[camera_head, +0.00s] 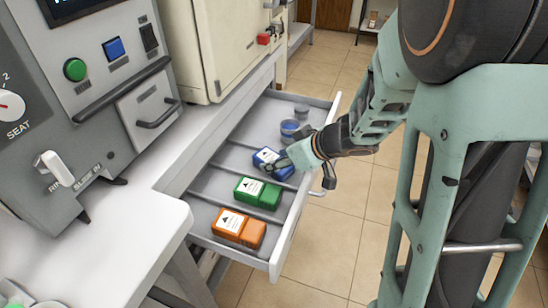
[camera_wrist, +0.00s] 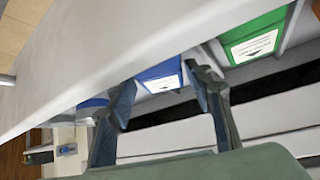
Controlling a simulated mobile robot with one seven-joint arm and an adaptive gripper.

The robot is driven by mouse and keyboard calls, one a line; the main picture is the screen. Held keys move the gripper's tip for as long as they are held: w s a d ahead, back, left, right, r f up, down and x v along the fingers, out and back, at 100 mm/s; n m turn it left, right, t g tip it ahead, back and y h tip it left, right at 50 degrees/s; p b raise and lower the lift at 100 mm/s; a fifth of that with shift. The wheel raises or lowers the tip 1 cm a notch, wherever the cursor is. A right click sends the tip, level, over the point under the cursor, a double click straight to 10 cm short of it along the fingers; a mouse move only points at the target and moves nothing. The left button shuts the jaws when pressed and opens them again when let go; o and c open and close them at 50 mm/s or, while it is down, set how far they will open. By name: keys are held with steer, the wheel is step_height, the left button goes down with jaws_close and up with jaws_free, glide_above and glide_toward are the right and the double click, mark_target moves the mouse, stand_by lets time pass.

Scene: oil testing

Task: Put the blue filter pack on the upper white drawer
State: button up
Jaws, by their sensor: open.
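The blue filter pack (camera_head: 266,156) lies in the open white drawer (camera_head: 299,218), between the green pack and the round blue container. It has a white label with a black triangle. My gripper (camera_head: 284,162) is at the pack's right end, reaching in over the drawer's front. In the wrist view, my gripper (camera_wrist: 158,85) is open, and the blue pack (camera_wrist: 163,71) shows in the gap between its fingers. The drawer's pale rim (camera_wrist: 100,65) hides part of the pack there. I cannot tell whether the fingers touch the pack.
In the same drawer lie a green pack (camera_head: 258,193), an orange pack (camera_head: 239,228) and a round blue container (camera_head: 289,128), separated by dividers. A white countertop (camera_head: 150,185) carrying a grey machine (camera_head: 125,85) borders the drawer's left. Tiled floor (camera_head: 345,225) lies right of the drawer.

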steer(key=p+v, duration=0.4)
steer(key=v, duration=0.6)
steer(key=shift+w, duration=0.1)
